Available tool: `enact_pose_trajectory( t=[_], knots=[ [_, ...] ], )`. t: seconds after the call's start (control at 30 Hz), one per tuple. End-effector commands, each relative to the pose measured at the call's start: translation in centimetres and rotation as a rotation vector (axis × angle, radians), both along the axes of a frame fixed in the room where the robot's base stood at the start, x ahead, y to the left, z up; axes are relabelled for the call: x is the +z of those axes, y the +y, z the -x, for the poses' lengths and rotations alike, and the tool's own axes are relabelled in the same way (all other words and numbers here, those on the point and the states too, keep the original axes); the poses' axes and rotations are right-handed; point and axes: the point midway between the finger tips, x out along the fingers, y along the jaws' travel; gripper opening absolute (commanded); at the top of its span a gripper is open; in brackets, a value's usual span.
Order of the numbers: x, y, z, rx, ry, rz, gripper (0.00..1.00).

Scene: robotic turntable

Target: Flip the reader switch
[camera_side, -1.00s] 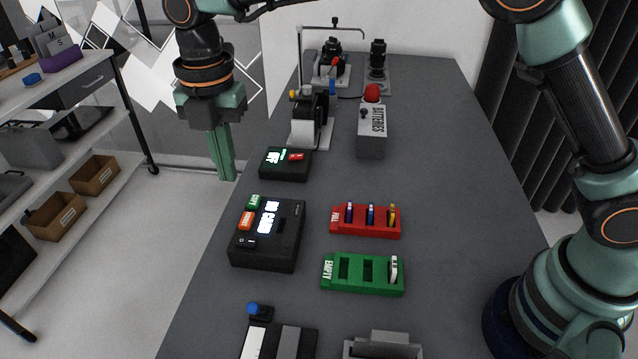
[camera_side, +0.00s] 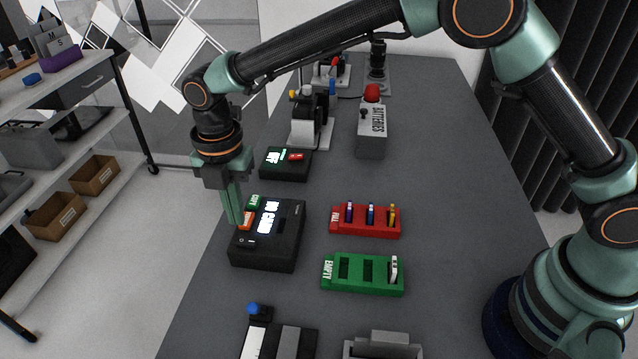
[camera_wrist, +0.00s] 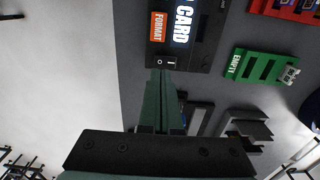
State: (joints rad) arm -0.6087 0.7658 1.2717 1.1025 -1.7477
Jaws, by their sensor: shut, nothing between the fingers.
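The reader (camera_side: 285,240) is a black box with a lit screen reading "NO CARD", also in the wrist view (camera_wrist: 200,55). It has a green button (camera_side: 254,202), an orange FORMAT button (camera_side: 245,221) and a small black rocker switch marked O and I (camera_side: 246,242). The switch also shows in the wrist view (camera_wrist: 165,63), just beyond the fingertips. My gripper (camera_side: 237,221) is shut and empty, pointing down at the reader's left edge. It also shows in the wrist view (camera_wrist: 160,75). I cannot tell whether the tips touch the reader.
A second black box (camera_side: 285,165) with a lit screen and red switch stands behind the reader. A red battery holder (camera_side: 338,220) and a green one marked EMPTY (camera_side: 362,288) lie to the right. A blue-knobbed device (camera_side: 253,310) stands in front.

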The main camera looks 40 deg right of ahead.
Motion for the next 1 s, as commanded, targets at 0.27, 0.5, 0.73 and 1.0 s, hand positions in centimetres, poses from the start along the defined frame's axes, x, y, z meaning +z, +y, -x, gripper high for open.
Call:
enact_pose_trajectory(
  t=[0.27, 0.5, 0.73, 1.0],
  knots=[
    [-3.7, 0.0, 0.0, 0.0, 0.001, 0.001, 0.0],
    [-4.4, 0.0, 0.0, 0.0, -0.001, -0.001, 0.0],
    [-4.4, 0.0, 0.0, 0.0, -0.001, -0.001, 0.0],
    [-5.0, 0.1, -0.1, 0.0, 0.001, 0.001, 0.0]
  ],
)
